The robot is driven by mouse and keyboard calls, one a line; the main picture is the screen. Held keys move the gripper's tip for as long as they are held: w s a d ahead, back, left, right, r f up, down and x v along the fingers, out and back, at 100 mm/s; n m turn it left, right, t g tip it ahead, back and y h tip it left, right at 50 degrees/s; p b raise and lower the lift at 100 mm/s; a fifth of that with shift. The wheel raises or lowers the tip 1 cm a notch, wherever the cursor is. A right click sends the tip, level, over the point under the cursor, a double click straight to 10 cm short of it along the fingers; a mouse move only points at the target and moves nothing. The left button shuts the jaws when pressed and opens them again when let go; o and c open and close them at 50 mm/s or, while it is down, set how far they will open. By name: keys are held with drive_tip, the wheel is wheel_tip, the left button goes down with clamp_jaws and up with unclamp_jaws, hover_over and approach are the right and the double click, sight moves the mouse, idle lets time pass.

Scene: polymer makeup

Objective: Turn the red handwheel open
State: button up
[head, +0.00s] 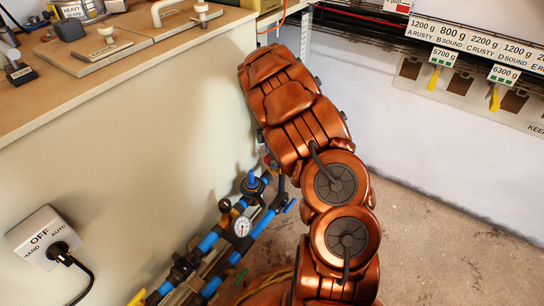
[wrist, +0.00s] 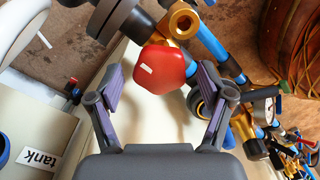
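The red handwheel (wrist: 162,70) is in the middle of the wrist view, with a short white mark on its face. It sits beside brass fittings (wrist: 180,24) on the pipework. My gripper (wrist: 170,74) is open, with one finger to the left of the wheel and one to the right. Gaps show between the wheel and both fingers, and the gripper looks empty. In the head view my arm hides the gripper and most or all of the wheel.
Blue pipes (head: 208,241) with a gauge (head: 242,227), a blue-handled valve (head: 252,181) and other levers run along the bench side. A switch box (head: 45,237) reading OFF is on that side. Labelled items stand on the bench top (head: 110,75). Floor at right (head: 450,250) is clear.

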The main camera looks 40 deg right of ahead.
drive_tip(key=c, duration=1)
drive_tip(key=shift+d, duration=0.1)
drive_tip(key=shift+c, duration=0.4)
drive_tip(key=shift+r+n+p, duration=0.1)
drive_tip(key=shift+n+p, duration=0.2)
drive_tip(key=shift+p, duration=0.15)
drive_tip(key=shift+a+r+n+p, duration=0.1)
drive_tip(key=shift+a+n+p, duration=0.1)
drive_tip(key=shift+n+p, duration=0.65)
drive_tip(key=n+p, duration=0.4)
drive_tip(key=p, duration=0.1)
drive_tip(key=shift+w+n+p, duration=0.1)
drive_tip(key=shift+n+p, duration=0.15)
drive_tip(key=shift+p, duration=0.05)
drive_tip(key=n+p, duration=0.2)
drive_tip(key=n, duration=0.2)
drive_tip(key=shift+n+p, duration=0.3)
drive_tip(key=shift+d+n+p, duration=0.1)
drive_tip(key=shift+n+p, duration=0.2)
drive_tip(key=shift+n, duration=1.8)
